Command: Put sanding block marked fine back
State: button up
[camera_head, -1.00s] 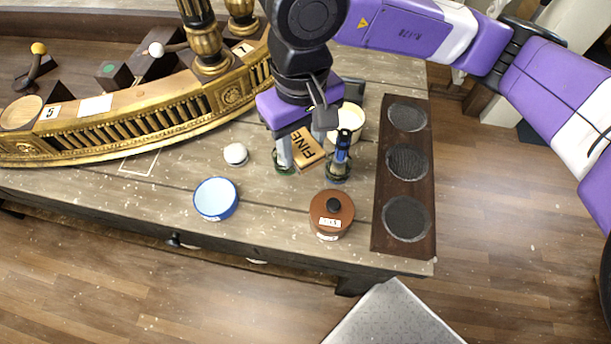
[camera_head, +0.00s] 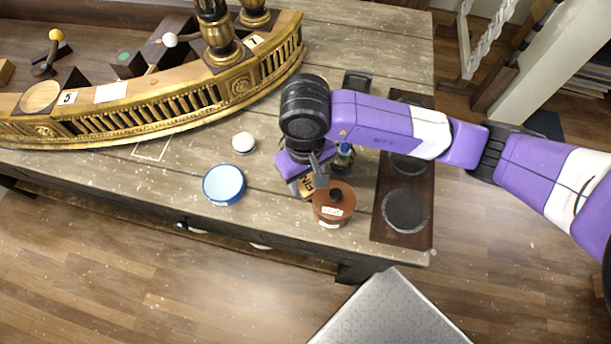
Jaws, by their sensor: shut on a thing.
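The sanding block (camera_head: 306,190) is tan with dark lettering; "FINE" read clearly a second ago, but now only a small part shows. My gripper (camera_head: 308,184) is shut on it above the front part of the table. My wrist and gripper body hide most of the block and the fingers. The block appears just left of the brown lidded pot in the picture; I cannot tell whether they touch. A white outlined rectangle (camera_head: 153,149) is marked on the tabletop in front of the gilt console, well to the left of my gripper.
The brown pot (camera_head: 334,205) and blue-rimmed round tin (camera_head: 223,184) stand near the front edge. A small white round thing (camera_head: 243,142) lies behind the tin. The dark board with round pads (camera_head: 407,236) is right. The gilt console (camera_head: 150,112) curves behind the outline.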

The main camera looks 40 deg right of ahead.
jog(key=shift+f+b, duration=0.25)
jog(key=shift+b, duration=0.05)
jog(key=o, duration=1.4)
jog(key=shift+r, duration=0.1)
jog(key=shift+o, duration=0.2)
jog(key=shift+r, duration=0.1)
